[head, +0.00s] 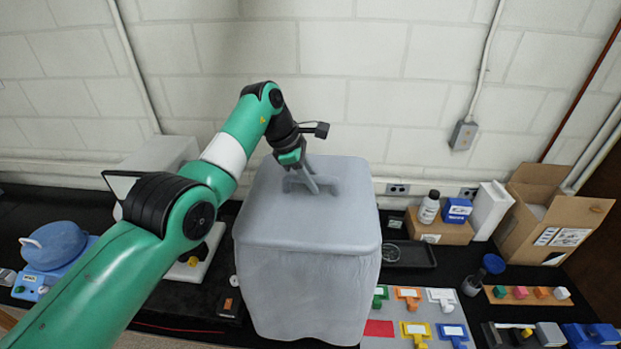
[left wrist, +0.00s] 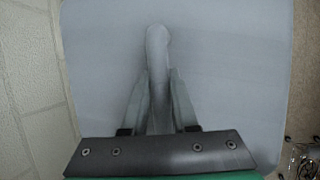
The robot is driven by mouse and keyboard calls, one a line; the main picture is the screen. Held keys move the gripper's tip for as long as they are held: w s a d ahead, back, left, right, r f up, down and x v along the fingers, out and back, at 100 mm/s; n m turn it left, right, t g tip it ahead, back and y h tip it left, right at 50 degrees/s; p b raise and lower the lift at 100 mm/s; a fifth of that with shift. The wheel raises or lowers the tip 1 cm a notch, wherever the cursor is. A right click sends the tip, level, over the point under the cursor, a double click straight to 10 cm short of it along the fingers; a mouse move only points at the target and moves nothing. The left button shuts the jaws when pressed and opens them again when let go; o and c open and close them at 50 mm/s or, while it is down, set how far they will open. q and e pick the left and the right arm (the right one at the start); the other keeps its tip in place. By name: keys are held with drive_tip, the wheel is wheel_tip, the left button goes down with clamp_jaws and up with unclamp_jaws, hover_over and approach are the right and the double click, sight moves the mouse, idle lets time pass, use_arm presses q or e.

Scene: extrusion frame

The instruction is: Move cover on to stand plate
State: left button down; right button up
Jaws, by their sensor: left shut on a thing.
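The cover (head: 310,285) is a large pale grey box shape with a rounded flat top and a handle in the middle of that top. It stands upright in the centre of the head view. My left gripper (head: 310,180) reaches down from the left and is shut on the handle. In the left wrist view the handle (left wrist: 158,45) runs between the two fingers (left wrist: 158,90), with the grey top around it. I cannot tell whether the cover's bottom touches the bench. I cannot make out the stand plate for certain. My right gripper is not in view.
A white device (head: 198,262) stands left of the cover, partly behind my arm. A blue device (head: 55,250) is at far left. Right of the cover are a black tray (head: 412,255), coloured parts on a grey mat (head: 385,342), a bottle (head: 429,208) and an open carton (head: 545,225).

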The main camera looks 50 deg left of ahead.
use_arm(q)
drive_tip(key=c, duration=0.6)
unclamp_jaws()
drive_tip(key=v, duration=1.1)
drive_tip(key=shift+s+r, duration=0.15)
drive_tip(key=shift+r, duration=0.1)
drive_tip(key=shift+a, duration=0.1)
